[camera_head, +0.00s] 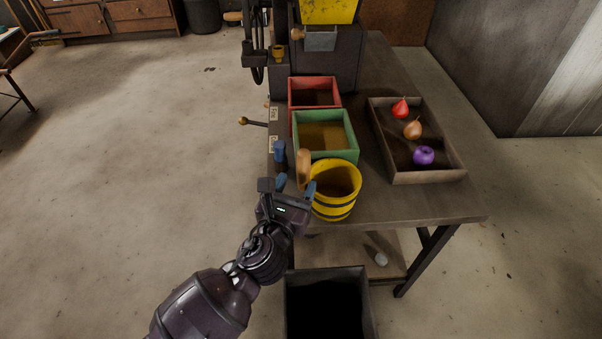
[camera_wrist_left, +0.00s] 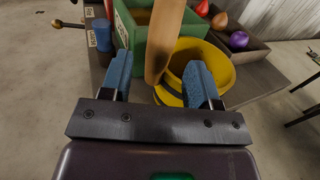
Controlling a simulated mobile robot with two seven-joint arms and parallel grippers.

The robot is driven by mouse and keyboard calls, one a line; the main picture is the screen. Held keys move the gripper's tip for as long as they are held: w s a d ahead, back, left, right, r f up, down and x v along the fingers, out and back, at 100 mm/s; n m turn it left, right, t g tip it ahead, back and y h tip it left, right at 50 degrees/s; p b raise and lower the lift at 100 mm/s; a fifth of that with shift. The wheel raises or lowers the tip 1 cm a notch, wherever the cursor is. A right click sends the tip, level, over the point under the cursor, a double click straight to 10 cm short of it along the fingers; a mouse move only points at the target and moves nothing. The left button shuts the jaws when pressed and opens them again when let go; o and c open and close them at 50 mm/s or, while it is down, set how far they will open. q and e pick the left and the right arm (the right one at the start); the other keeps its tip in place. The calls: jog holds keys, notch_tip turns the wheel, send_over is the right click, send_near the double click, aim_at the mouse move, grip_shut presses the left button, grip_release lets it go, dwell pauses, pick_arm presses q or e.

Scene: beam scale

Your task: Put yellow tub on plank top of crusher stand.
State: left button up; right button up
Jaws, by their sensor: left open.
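The yellow tub (camera_head: 333,205) has dark bands and an upright wooden handle (camera_head: 304,168) on its left side. It appears to stand upright at the front left of the plank-topped table (camera_head: 400,205). My left gripper (camera_head: 296,186) is open at the tub's near left side. In the left wrist view the handle (camera_wrist_left: 166,45) rises between the two blue fingers, with the tub (camera_wrist_left: 205,62) just beyond; contact cannot be told. A machine with a yellow top (camera_head: 328,10) stands at the back; I cannot tell if it is the crusher. My right gripper is not in view.
A green bin (camera_head: 325,157) stands right behind the tub, with a red bin (camera_head: 314,83) behind that. A wooden tray (camera_head: 436,176) with red, orange and purple pieces lies at right. A dark open box (camera_head: 325,274) stands below the table's front edge.

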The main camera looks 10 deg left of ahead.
pick_arm(q)
jog(key=s+a, duration=0.1)
jog(key=s, duration=0.6)
jog(key=shift+a+p, duration=0.2)
jog(key=shift+p, duration=0.1)
jog(key=s+a+f+m+g+y, duration=0.1)
jog(key=s+a+f+m, duration=0.4)
jog(key=m, duration=0.6)
jog(key=s+a+f+m+g+y, duration=0.1)
jog(key=s+a+f+m+g, duration=0.2)
jog(key=m, duration=0.9)
jog(key=s+a+f+m+g+y, duration=0.1)
jog(key=s+a+f+m+g, duration=0.2)
jog(key=s+a+f+m, duration=0.4)
jog(key=shift+s+a+m, duration=1.75)
jog(key=shift+s+m, duration=0.85)
jog(key=shift+s, duration=0.1)
